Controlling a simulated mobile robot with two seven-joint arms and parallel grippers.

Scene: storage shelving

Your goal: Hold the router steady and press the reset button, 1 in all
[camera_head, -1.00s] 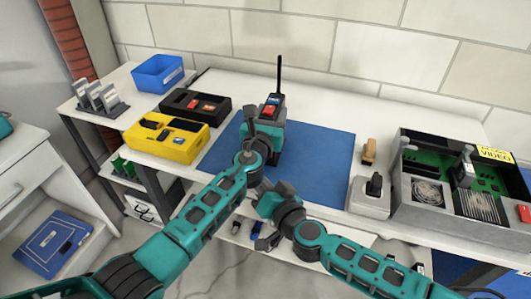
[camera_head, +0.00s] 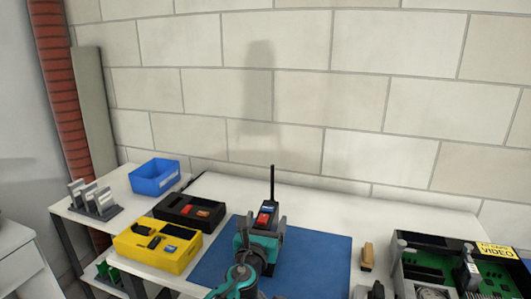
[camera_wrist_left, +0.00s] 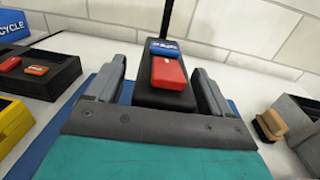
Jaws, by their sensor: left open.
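The router appears to be a black box (camera_wrist_left: 150,97) with a tall black antenna, standing on the blue mat (camera_head: 325,262); it also shows in the head view (camera_head: 272,188). A red block (camera_wrist_left: 168,73) and a blue block (camera_wrist_left: 164,47) with white lettering are on its top. I cannot tell which part is the reset button. My left gripper (camera_wrist_left: 160,88) is open, with one finger on each side of the black box. Contact with the box cannot be told. In the head view the left gripper (camera_head: 262,228) partly hides the box. My right gripper is out of view.
A black tray (camera_head: 176,216) and a yellow bin (camera_head: 145,252) stand left of the mat, with a blue bin (camera_head: 154,178) behind. A tan block (camera_head: 367,257) and an open chassis (camera_head: 430,243) are at right. The bench behind the mat is clear.

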